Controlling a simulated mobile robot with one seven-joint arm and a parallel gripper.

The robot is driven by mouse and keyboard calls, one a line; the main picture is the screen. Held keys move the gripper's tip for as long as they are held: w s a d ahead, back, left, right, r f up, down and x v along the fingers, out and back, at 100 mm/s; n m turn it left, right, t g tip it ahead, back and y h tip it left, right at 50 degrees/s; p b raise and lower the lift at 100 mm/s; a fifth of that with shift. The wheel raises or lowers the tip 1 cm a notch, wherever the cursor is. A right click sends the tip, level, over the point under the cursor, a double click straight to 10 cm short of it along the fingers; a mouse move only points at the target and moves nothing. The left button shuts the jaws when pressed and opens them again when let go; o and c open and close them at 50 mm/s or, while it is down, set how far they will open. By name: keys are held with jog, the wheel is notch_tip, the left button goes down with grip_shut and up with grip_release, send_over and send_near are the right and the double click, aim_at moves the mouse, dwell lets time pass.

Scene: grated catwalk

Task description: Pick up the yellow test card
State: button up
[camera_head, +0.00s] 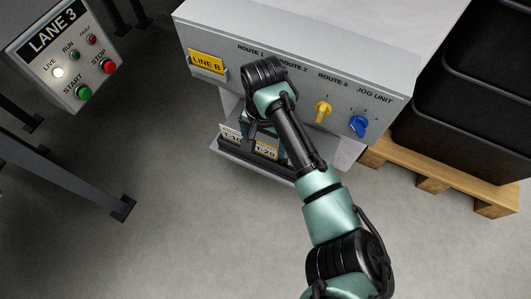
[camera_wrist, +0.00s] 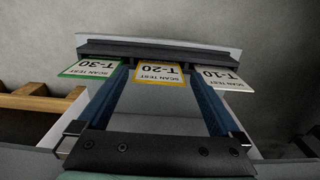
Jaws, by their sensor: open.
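The yellow test card, marked T-20 with a yellow border, (camera_wrist: 161,73) stands in a dark holder (camera_wrist: 212,54) in the middle of the wrist view. A green-bordered T-30 card (camera_wrist: 90,68) is on its left and a pale T-10 card (camera_wrist: 222,77) on its right. My gripper (camera_wrist: 160,82) is open, with its two blue-lined fingers reaching toward the holder, one on each side of the T-20 card. I cannot tell whether they touch it. In the head view, the T-20 card (camera_head: 266,150) shows below my gripper, partly hidden by my arm.
A grey console (camera_head: 220,83) with a yellow LINE B plate (camera_head: 207,62), a yellow knob (camera_head: 323,111) and a blue knob (camera_head: 359,126) overhangs the cards. A LANE 3 button box (camera_head: 70,60) is at upper left. Black crates (camera_head: 455,130) stand on a pallet at right.

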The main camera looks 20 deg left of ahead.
aim_at(266, 150)
jog(key=shift+w+f+b, duration=0.2)
jog(key=shift+f+b, duration=1.15)
jog(key=shift+w+f+b, duration=0.15)
jog(key=shift+f+b, duration=1.2)
jog(key=shift+r, duration=0.1)
jog(key=c, duration=1.1)
jog(key=shift+o, duration=0.2)
